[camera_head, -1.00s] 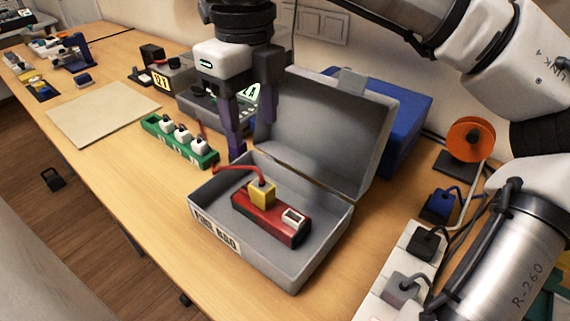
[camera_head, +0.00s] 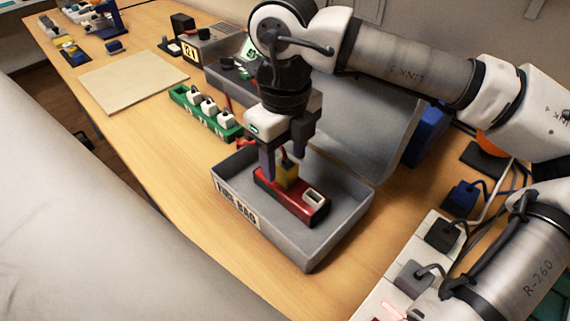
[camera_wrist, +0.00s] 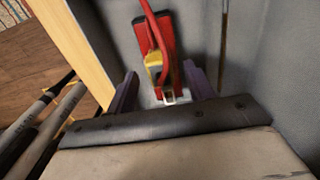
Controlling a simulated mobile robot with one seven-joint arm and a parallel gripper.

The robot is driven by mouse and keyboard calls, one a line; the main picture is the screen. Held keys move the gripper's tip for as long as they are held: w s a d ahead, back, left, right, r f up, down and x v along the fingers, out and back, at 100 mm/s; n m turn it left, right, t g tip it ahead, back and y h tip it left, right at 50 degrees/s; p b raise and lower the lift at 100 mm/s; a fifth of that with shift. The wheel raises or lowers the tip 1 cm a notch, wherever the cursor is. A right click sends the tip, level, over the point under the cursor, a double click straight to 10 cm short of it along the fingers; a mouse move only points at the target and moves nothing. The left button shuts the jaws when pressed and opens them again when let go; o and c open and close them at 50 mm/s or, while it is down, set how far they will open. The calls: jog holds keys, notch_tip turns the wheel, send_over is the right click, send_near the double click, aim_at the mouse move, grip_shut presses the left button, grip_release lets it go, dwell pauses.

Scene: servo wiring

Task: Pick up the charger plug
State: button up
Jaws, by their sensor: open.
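The yellow plug (camera_head: 287,176), with a red cable, stands upright on the red block (camera_head: 305,205) inside the open grey case. It also shows in the wrist view (camera_wrist: 153,66), with the red cable running up from it and the red block (camera_wrist: 142,40) behind. My gripper (camera_head: 282,163) is open and points down over the case. In the wrist view its purple fingers (camera_wrist: 160,76) stand to the left and right of the plug. I cannot tell whether either finger touches it. The plug is partly hidden by my gripper in the head view.
The grey case (camera_head: 345,214) has its lid raised at the back. A green strip (camera_head: 229,132) with several white plugs lies to the left. A power strip (camera_head: 407,262) with cables lies at the right. A flat beige board (camera_head: 130,82) lies at the far left.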

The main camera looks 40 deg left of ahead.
aim_at(284, 162)
jog(key=shift+f, duration=0.9)
jog(key=shift+c, duration=0.2)
jog(key=c, duration=1)
jog(key=shift+r, duration=0.15)
jog(key=shift+c, duration=0.2)
notch_tip(284, 162, up, 20)
